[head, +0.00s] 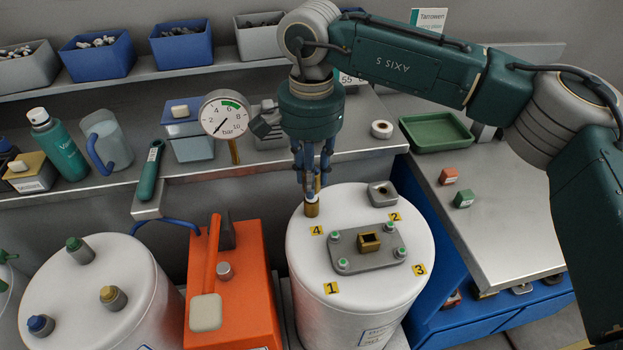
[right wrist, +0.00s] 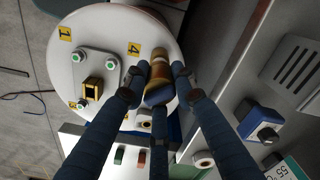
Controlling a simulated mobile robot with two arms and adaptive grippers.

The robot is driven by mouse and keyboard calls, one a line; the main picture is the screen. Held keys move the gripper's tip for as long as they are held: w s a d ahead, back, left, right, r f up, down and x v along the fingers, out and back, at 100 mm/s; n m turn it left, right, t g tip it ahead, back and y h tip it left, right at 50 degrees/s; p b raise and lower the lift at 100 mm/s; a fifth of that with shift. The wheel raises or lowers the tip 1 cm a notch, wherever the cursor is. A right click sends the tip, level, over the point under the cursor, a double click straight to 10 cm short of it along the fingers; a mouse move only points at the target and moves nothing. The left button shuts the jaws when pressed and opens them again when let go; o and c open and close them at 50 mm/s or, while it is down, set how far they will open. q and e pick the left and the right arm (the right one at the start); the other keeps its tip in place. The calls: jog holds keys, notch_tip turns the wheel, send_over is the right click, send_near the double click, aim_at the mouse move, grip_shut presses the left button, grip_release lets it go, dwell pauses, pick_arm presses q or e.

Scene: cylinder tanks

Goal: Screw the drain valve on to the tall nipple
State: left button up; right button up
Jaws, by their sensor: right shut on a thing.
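My right gripper (head: 312,190) points down over the back left of the white tank top (head: 300,245), near label 4. Its three blue fingers are shut around the drain valve, a brass piece with a dark blue end (right wrist: 158,96) in the right wrist view. A brass upright, seemingly the tall nipple (head: 312,210), stands on the tank directly below the fingertips. The valve lines up with it, but the fingers hide the joint, so I cannot tell how far they are engaged. My left gripper is not in view.
A grey flange plate (head: 345,262) with green-capped bolts and a square brass fitting lies on the same tank top. A small grey block (head: 382,194) sits right of the gripper. A pressure gauge (head: 224,114) stands to the left, an orange unit (head: 250,290) beside the tank.

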jog(key=m+b, duration=0.1)
jog(key=m, duration=0.3)
jog(key=shift+w+f+m, duration=0.1)
jog(key=shift+m, duration=1.3)
jog(key=o, duration=0.8)
